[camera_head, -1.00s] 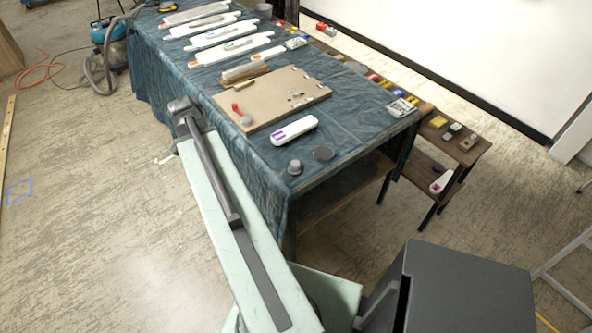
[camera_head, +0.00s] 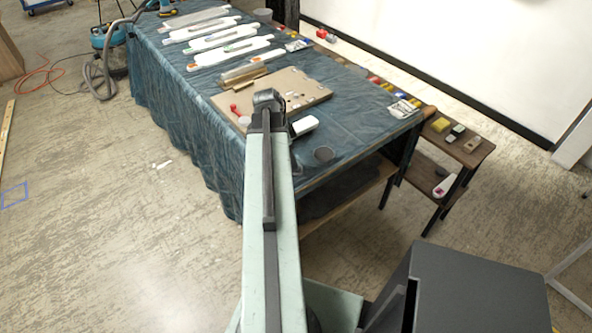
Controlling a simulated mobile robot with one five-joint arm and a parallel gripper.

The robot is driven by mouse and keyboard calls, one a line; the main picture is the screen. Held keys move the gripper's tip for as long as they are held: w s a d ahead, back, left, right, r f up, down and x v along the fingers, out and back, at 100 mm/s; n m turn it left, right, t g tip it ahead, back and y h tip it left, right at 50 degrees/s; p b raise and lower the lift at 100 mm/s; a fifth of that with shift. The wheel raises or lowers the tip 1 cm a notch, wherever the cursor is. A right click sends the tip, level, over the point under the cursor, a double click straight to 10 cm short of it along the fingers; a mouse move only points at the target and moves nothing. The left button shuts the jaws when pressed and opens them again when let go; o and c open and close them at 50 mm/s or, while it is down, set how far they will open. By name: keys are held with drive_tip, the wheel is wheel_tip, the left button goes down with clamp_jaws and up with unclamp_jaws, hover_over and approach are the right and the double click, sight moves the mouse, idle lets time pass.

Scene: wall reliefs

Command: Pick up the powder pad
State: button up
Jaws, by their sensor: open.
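The powder pad cannot be told for certain. A flat dark grey disc (camera_head: 324,154) lies near the front right corner of the blue-covered table. A small grey knobbed piece (camera_head: 297,168) is close to its left, mostly hidden behind my arm. Either could be the pad. My gripper (camera_head: 268,98) is at the far end of my arm, over the near edge of the brown board, farther back and left of both pieces. It is open and seen from behind, its fingers hardly visible, and I see nothing held in it.
The brown board (camera_head: 290,88) carries small parts, with a white case (camera_head: 304,125) beside it, partly covered by my arm. White panels (camera_head: 228,50) lie farther back. A low wooden bench (camera_head: 470,149) with small items stands on the right. The floor at left is open.

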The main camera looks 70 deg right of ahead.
drive_tip(key=b+x, duration=0.3)
drive_tip(key=x, duration=0.1)
drive_tip(key=shift+s+f+b, duration=0.2)
drive_tip(key=shift+f+b, duration=0.15)
drive_tip(key=shift+r, duration=0.2)
clamp_jaws()
wheel_tip(320, 180, up, 10)
drive_tip(key=p, duration=1)
drive_tip(key=c, duration=0.7)
unclamp_jaws()
drive_tip(key=c, duration=0.6)
